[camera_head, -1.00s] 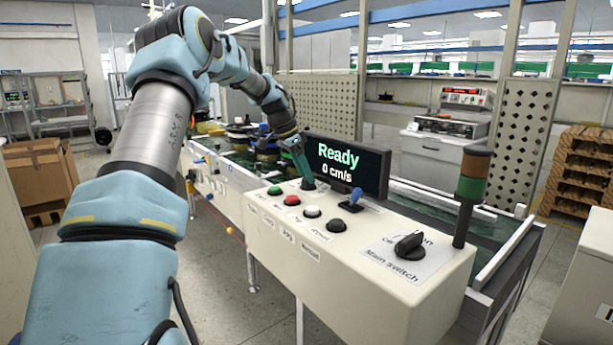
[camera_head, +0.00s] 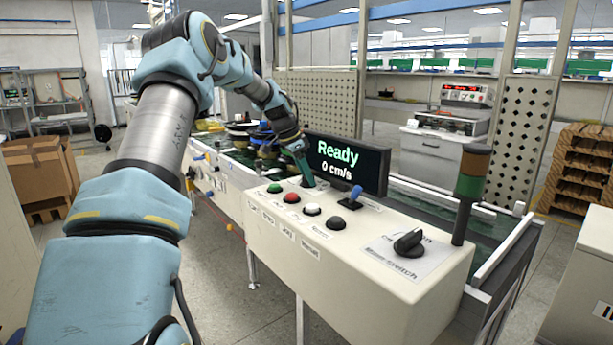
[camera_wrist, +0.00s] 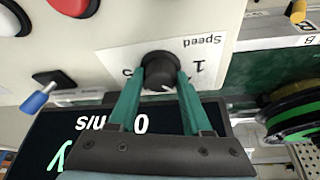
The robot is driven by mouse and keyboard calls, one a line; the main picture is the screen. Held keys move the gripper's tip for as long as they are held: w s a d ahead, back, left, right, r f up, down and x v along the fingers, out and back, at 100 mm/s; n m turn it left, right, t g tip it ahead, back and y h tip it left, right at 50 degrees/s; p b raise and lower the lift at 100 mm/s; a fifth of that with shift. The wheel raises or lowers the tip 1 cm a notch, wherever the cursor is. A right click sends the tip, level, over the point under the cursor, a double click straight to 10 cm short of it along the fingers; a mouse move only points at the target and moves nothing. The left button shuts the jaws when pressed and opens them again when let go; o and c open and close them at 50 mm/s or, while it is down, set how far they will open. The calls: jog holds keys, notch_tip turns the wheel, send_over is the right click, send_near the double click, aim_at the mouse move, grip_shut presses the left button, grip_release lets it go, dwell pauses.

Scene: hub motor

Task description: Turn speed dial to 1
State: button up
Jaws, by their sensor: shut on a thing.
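The speed dial is a round black knob (camera_wrist: 159,68) on a white label in the wrist view. The label appears upside down, with "Speed" above and a "1" to the right of the knob. A partly hidden mark shows at the knob's left. My gripper (camera_wrist: 160,76) has its two teal fingers closed on opposite sides of the knob. A small white mark shows on the knob between the fingers. In the head view my gripper (camera_head: 301,163) reaches down to the panel's far left end, and the dial is mostly hidden there. The display (camera_head: 346,166) reads "Ready" and "0 cm/s".
The control panel (camera_head: 350,270) carries several push buttons, a blue-tipped lever (camera_head: 353,197) and a black main switch (camera_head: 408,242). The display stands close beside my gripper. A signal tower (camera_head: 470,185) rises at the right. Spools (camera_wrist: 293,115) lie beyond the panel.

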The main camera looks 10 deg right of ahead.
grip_shut()
jog(key=n+t+b, duration=0.1)
jog(key=n, duration=0.2)
jog(key=shift+s+n+y, duration=0.15)
jog(key=shift+n+y, duration=0.15)
jog(key=shift+n+t+y+b, duration=0.15)
jog(key=shift+n+t+y, duration=0.2)
jog(key=shift+n, duration=0.75)
jog(key=shift+n+t+y+b, duration=0.2)
jog(key=shift+n+t, duration=0.25)
jog(key=shift+n, duration=0.65)
jog(key=o, duration=0.8)
grip_release()
jog(key=shift+d, duration=0.1)
jog(key=shift+o, duration=0.2)
